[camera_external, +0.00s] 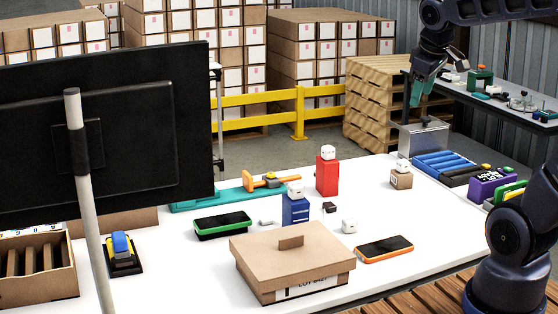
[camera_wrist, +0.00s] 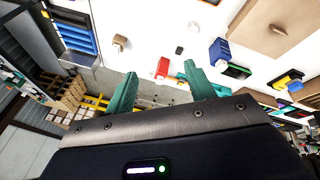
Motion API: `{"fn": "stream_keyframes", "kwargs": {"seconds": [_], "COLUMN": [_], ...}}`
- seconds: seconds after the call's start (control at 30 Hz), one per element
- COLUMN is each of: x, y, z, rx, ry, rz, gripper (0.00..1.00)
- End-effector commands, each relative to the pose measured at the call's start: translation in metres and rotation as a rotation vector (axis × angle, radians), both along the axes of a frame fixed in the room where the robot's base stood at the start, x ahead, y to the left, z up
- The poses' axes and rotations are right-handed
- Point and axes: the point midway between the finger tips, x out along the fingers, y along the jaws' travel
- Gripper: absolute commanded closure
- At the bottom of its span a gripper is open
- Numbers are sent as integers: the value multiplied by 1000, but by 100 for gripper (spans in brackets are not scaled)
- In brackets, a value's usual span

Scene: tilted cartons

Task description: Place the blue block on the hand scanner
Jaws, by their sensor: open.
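The blue block (camera_external: 295,211) stands upright on the white table with a small white cube on top, behind the cardboard box. It also shows in the wrist view (camera_wrist: 220,52). I cannot tell for sure which item is the hand scanner. A flat black device with a green rim (camera_external: 223,225) lies left of the blue block; another with an orange rim (camera_external: 385,249) lies to its right. A blue and yellow item (camera_external: 122,250) sits on a black base at the left. My gripper (camera_external: 418,92) is open and empty, raised beyond the table's far right part; its teal fingers frame the wrist view (camera_wrist: 160,86).
A red block (camera_external: 327,176) with a white cube on top stands behind the blue block. The cardboard box (camera_external: 293,262) and a large monitor (camera_external: 100,130) are obstacles. A small brown cube (camera_external: 401,178) and blue tray (camera_external: 447,166) lie at right.

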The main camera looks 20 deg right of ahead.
Motion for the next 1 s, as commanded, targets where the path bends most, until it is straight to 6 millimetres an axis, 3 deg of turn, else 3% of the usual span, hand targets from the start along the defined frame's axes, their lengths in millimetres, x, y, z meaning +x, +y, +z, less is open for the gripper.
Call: {"fn": "stream_keyframes", "kwargs": {"seconds": [0.03,0.2,0.4,1.0], "x": [-16,-58,-86,-91], "y": [-11,-35,-46,-48], "z": [-4,-21,-36,-40], "rx": [36,152,238,256], "ry": [-12,-40,-57,-59], "rz": [-69,-277,-421,-450], "gripper": [46,46,46,46]}}
